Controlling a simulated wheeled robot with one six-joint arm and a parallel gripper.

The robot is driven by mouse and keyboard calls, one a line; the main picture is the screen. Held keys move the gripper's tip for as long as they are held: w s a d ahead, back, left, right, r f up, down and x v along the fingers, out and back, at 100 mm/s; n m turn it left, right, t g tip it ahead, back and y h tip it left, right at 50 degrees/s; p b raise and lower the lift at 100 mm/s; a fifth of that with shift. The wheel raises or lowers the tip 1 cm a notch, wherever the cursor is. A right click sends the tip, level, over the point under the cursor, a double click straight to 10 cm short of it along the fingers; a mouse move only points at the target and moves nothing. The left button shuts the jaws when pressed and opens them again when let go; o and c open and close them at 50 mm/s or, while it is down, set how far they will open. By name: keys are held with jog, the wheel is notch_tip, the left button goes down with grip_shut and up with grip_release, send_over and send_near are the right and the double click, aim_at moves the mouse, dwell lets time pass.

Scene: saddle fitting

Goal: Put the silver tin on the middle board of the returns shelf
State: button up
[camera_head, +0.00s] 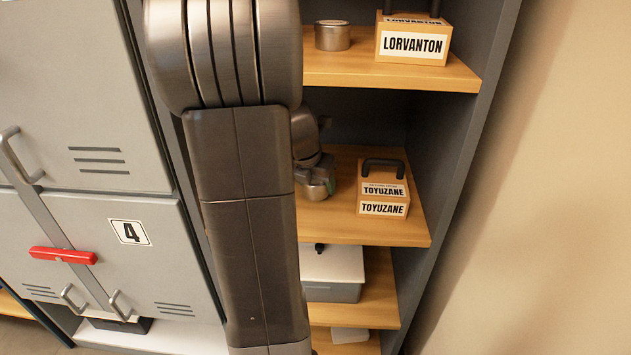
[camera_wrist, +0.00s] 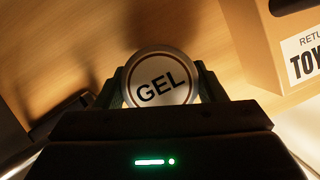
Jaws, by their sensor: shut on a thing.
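The silver tin (camera_wrist: 160,82), with a round lid marked GEL, is between the fingers of my gripper (camera_wrist: 160,88) in the wrist view. My gripper is shut on it. In the head view, the tin (camera_head: 315,191) shows small beside my arm, at the shelf board (camera_head: 350,232) that bears the TOYUZANE box. The tin looks upright and low over this board; I cannot tell whether it touches the wood.
The TOYUZANE box (camera_head: 383,190) stands right of the tin, with a gap. The board above bears another silver tin (camera_head: 332,36) and a LORVANTON box (camera_head: 411,42). A grey bin (camera_head: 333,275) stands on the board below. Grey lockers (camera_head: 95,150) stand at left.

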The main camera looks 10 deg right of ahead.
jog(key=shift+f, duration=0.5)
jog(key=o, duration=1.1)
jog(key=shift+r, duration=0.5)
jog(key=p+v, duration=0.1)
jog(key=v, duration=0.4)
jog(key=shift+w, duration=0.1)
jog(key=shift+s+a+r+b, duration=0.1)
jog(key=shift+s+a+b, duration=0.05)
jog(key=shift+s+a, duration=1.3)
jog(key=shift+s+a+f+b, duration=0.15)
jog(key=shift+s+a, duration=0.95)
jog(key=shift+s, duration=0.65)
jog(key=shift+s+a+r+b, duration=0.15)
jog(key=shift+s+a, duration=1.1)
jog(key=shift+s, duration=0.35)
jog(key=shift+w+d, duration=0.1)
